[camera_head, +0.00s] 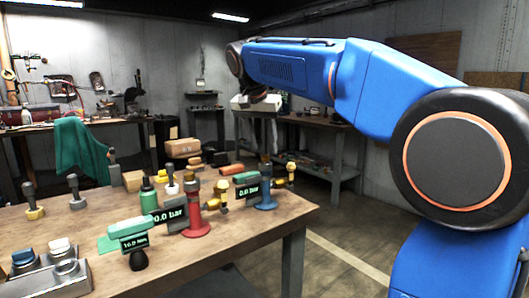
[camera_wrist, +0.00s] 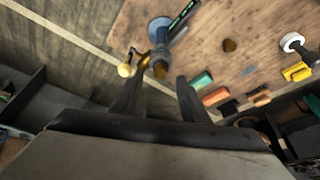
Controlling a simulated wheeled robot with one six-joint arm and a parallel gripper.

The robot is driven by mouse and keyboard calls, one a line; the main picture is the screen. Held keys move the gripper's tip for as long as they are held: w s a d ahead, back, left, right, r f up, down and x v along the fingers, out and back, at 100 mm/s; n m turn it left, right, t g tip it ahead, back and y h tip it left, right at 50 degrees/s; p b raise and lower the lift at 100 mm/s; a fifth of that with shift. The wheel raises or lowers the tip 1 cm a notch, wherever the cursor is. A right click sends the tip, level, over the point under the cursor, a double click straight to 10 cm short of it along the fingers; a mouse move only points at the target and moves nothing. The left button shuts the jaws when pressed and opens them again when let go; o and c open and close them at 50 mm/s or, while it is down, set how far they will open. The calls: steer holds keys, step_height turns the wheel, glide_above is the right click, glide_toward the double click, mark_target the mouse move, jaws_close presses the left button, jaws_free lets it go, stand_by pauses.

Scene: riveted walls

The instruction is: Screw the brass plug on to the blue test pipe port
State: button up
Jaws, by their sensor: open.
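The blue test pipe (camera_head: 264,191) stands upright near the far right end of the bench. It has a "0.0 bar" display and a yellow-handled valve (camera_head: 290,176) beside it. In the wrist view the blue pipe (camera_wrist: 159,29) is at the top centre, with its brownish upper end (camera_wrist: 160,69) towards me.
A red pipe (camera_head: 195,212) with its own display stands left of the blue one. Green and orange blocks (camera_wrist: 215,96) lie right of my fingers. Floor is open beyond the bench edge.

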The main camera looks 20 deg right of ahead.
mark_target(264, 156)
steer(key=shift+x, duration=1.6)
steer(key=shift+c, duration=0.2)
jaws_close()
steer(key=c, duration=0.6)
jaws_free()
steer(key=shift+c, duration=0.2)
jaws_close()
